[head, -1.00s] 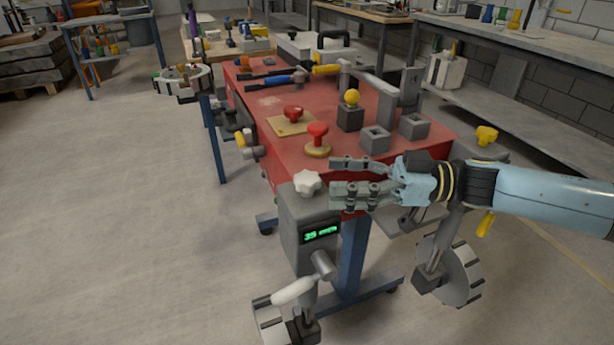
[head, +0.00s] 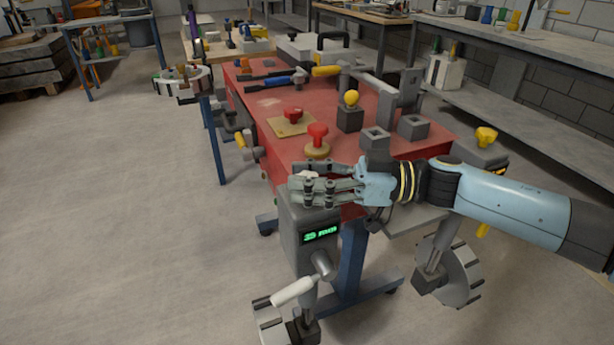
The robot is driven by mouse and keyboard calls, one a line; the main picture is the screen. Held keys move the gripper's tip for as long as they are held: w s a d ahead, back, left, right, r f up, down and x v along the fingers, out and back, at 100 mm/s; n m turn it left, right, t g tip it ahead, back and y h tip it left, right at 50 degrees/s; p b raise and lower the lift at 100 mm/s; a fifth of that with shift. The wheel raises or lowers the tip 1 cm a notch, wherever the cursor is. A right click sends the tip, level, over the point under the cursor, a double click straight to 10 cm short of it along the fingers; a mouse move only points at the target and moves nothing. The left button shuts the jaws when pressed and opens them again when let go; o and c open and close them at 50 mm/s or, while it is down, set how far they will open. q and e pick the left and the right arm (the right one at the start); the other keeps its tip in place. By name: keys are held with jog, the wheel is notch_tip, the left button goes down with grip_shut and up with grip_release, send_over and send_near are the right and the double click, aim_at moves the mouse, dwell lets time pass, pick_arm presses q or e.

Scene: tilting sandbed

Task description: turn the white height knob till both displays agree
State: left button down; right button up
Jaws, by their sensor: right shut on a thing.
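The white height knob (head: 309,174) sits on top of a grey post housing (head: 299,231) at the near corner of the red bench. My right gripper (head: 302,186) comes in from the right, and its fingers are closed around the knob and hide most of it. One green display (head: 321,235) on the housing's front face is lit; its digits are small, perhaps 35 mm. A second unit with a yellow knob (head: 486,136) stands at the bench's right corner; its display is barely visible and unreadable. My left gripper is not in view.
The red bench top (head: 272,103) carries red-knobbed pieces (head: 317,135), a yellow-ball block (head: 350,112), hammers (head: 275,82) and grey square sockets (head: 413,127). The floor at left is open.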

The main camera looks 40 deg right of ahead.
jog(key=c, duration=0.3)
jog(key=shift+n+g+y, duration=0.3)
jog(key=shift+g, duration=0.1)
jog(key=shift+c, duration=0.2)
jog(key=o, duration=1.2)
jog(key=v, duration=1.2)
